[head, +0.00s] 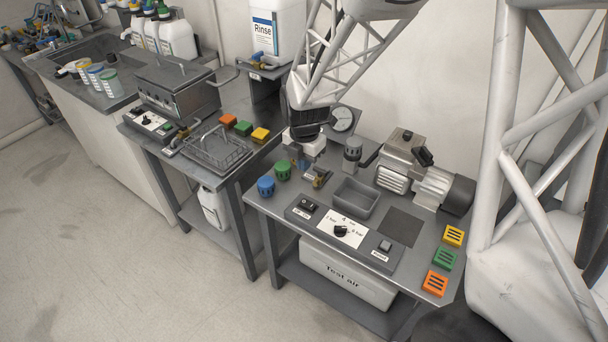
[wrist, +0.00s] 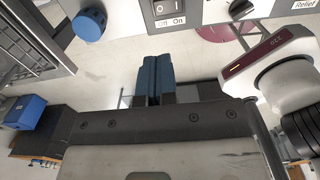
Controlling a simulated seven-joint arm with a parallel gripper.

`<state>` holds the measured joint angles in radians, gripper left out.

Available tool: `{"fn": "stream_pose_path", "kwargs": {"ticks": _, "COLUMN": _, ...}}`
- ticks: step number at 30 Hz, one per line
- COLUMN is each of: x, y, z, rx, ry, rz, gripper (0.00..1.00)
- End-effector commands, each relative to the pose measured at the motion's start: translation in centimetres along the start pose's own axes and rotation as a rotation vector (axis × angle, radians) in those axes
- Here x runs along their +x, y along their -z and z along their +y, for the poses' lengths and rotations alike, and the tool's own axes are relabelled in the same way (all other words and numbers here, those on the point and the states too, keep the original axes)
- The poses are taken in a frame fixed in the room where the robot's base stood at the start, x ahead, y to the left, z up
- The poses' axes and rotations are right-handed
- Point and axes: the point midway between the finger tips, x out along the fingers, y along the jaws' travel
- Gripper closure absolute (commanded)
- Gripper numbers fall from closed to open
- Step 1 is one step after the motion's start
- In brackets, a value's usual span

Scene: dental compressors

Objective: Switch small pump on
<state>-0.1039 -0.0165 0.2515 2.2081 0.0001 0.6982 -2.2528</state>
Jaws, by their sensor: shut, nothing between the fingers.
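A grey control panel (head: 345,236) runs along the front of the right bench. At its left end is a small black switch (head: 308,205); this seems to be the rocker switch marked Off and On in the wrist view (wrist: 166,8), partly cut by the top edge. I cannot tell which way it is set. A grey motor pump (head: 425,182) stands at the back right of the bench. My gripper (wrist: 157,80) is shut and empty, its blue fingers together, apart from the switch. In the head view its fingers are not clear among the bench fittings.
A dial knob (head: 341,231) and another switch (head: 384,247) sit further right on the panel. Blue (head: 265,187) and green (head: 282,170) caps stand left, a grey tray (head: 355,198) behind. A wire basket (head: 212,151) is on the neighbouring bench.

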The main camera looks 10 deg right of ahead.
Motion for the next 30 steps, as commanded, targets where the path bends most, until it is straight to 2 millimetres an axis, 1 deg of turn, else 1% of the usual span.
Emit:
{"fn": "stream_pose_path", "kwargs": {"ticks": 8, "x": 2.5, "y": 0.0, "z": -0.1, "rx": 0.000, "ry": 0.002, "rz": 0.001, "gripper": 1.00}}
{"fn": "stream_pose_path", "kwargs": {"ticks": 24, "x": 9.4, "y": 0.0, "z": 0.0, "rx": 0.001, "ry": 0.002, "rz": 0.002, "gripper": 1.00}}
{"fn": "stream_pose_path", "kwargs": {"ticks": 30, "x": 11.5, "y": 0.0, "z": -0.1, "rx": 0.000, "ry": 0.002, "rz": 0.002, "gripper": 1.00}}
